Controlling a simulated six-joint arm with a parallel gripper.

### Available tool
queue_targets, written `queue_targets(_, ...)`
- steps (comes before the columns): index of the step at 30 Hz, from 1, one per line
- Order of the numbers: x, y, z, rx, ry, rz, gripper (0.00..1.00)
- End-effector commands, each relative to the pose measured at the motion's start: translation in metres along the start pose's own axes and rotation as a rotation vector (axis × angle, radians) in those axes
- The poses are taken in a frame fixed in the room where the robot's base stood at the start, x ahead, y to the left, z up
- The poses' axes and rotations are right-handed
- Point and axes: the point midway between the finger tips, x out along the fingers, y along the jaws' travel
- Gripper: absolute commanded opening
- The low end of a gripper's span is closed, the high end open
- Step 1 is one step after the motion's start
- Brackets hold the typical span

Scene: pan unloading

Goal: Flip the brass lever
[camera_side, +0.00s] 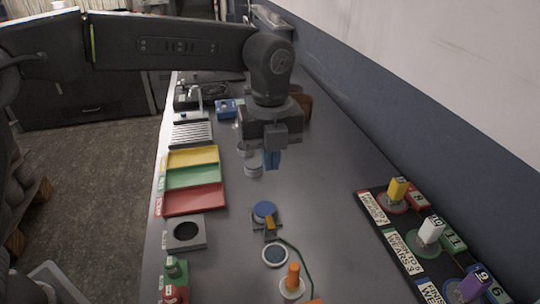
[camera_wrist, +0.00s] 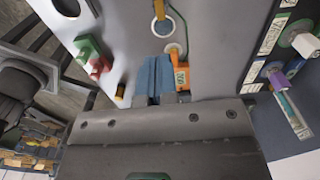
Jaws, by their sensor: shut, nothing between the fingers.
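The brass lever (camera_side: 270,224) stands on a small grey base beside a blue round cap (camera_side: 264,209), in the middle of the bench. In the wrist view, a yellow-brass piece (camera_wrist: 159,9) at the top edge appears to be the lever, cut off by the frame. My gripper (camera_side: 271,160) hangs above the bench, behind the lever in the side view and apart from it. Its blue fingers (camera_wrist: 153,82) are together with nothing between them.
A white-rimmed dark disc (camera_side: 275,255), a green cable and an orange knob (camera_side: 292,277) lie near the lever. Coloured trays (camera_side: 194,178) are at left. A black panel with coloured blocks (camera_side: 398,236) is at right. Grey cups (camera_side: 253,170) stand near my gripper.

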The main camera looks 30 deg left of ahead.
Motion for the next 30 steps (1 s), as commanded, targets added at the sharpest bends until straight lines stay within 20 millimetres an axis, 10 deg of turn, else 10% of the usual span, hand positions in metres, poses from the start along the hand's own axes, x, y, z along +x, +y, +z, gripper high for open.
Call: queue_targets(30, 0.004, 0.002, 0.044, 0.000, 0.291, 0.002, 0.00)
